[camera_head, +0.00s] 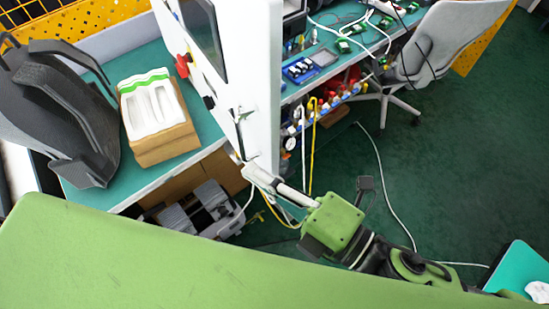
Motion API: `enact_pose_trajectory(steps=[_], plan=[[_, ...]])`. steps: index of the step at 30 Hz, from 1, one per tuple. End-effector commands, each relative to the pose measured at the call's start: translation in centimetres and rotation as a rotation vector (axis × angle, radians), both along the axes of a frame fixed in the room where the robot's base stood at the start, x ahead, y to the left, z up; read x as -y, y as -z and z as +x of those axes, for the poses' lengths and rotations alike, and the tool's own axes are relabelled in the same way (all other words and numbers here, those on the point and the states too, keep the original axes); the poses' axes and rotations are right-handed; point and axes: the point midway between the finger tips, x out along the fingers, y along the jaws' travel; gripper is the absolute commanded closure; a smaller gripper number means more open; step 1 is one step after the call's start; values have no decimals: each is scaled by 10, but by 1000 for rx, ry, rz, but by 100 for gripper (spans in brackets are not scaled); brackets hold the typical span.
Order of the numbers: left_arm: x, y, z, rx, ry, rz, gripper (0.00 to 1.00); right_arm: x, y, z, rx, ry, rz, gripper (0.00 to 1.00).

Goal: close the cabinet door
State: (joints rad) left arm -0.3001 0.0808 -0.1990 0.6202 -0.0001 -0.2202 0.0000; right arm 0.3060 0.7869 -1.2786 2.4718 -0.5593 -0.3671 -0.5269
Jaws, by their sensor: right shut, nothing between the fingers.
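The white cabinet door (261,85) stands upright at the picture's centre-top, seen nearly edge-on. It adjoins a white panel with a dark window (208,38) on its left; I cannot tell exactly where one ends and the other begins. My right gripper (249,172) is at the door's lower end, its fingers shut and empty. The fingertips overlap the door's bottom edge in the picture; I cannot tell whether they touch it. The cabinet's inside is hidden. My left gripper is out of the picture.
A teal bench (133,187) on the left carries a cardboard box with white trays (155,110) and a black bulky object (62,112). Another bench with electronics (330,55) is behind. A grey chair (440,45) stands upper right. Cables cross the green floor (450,160), otherwise largely clear.

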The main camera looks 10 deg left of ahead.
Motion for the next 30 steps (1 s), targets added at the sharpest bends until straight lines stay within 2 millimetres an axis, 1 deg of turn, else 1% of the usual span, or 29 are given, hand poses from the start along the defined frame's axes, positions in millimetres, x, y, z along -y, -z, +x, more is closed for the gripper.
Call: enact_pose_trajectory(steps=[1,2,6,12,25,30], plan=[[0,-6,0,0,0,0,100,-8,-5,3,3,-2,3,100],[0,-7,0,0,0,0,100,-11,-5,5,2,-2,2,100],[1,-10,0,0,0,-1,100,6,-1,20,3,3,-6,100],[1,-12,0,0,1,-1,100,17,-2,31,1,1,-2,100],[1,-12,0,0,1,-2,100,19,-1,33,1,-1,0,100],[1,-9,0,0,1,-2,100,24,3,39,3,-14,-4,100]])
